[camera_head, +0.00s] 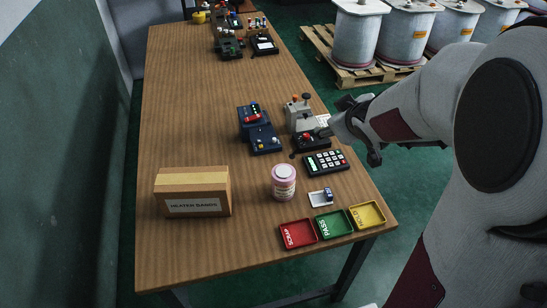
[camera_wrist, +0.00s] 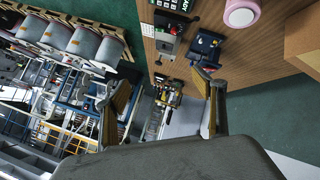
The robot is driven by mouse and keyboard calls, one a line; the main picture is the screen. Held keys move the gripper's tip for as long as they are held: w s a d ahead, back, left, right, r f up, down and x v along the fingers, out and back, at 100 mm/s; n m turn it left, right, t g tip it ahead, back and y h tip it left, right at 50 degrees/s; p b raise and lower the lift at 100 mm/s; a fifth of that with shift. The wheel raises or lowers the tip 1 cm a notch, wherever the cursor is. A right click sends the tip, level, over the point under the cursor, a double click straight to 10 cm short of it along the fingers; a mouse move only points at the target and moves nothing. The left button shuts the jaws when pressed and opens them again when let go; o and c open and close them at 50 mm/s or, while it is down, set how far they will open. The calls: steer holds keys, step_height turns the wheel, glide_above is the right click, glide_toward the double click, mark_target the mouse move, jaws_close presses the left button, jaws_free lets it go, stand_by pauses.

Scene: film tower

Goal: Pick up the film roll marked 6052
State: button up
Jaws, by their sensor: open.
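I cannot read the number 6052 on anything. Large white film rolls with end discs and orange labels stand on a pallet (camera_head: 371,74) beyond the table; the nearest roll (camera_head: 357,32) shows in the head view. Rolls (camera_wrist: 57,32) also show at the upper left in the wrist view. A pink-and-white cylinder (camera_head: 284,183) stands upright on the table; its top shows in the wrist view (camera_wrist: 240,13). My gripper (camera_head: 361,129) is above the table's right edge, open and empty, apart from all rolls. Its two fingers are spread in the wrist view (camera_wrist: 163,92).
On the table (camera_head: 190,120) are a cardboard box (camera_head: 192,191), a blue device (camera_head: 262,137), a grey device (camera_head: 301,113) and a black keypad (camera_head: 326,161). Red (camera_head: 298,234), green (camera_head: 333,222) and yellow (camera_head: 367,215) trays line the front. The table's left middle is clear.

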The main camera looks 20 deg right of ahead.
steer(key=w+f+n+y, duration=0.2)
steer(key=w+f+y, duration=0.15)
steer(key=f, duration=0.25)
steer(key=n+y, duration=0.3)
steer(key=y, duration=0.6)
glide_toward(292, 175)
steer(key=shift+x, duration=2.4)
steer(key=shift+a+f, duration=0.1)
steer(key=shift+f, duration=0.05)
steer(key=shift+x, duration=1.15)
steer(key=shift+w+a, duration=0.1)
steer(key=shift+a, duration=0.05)
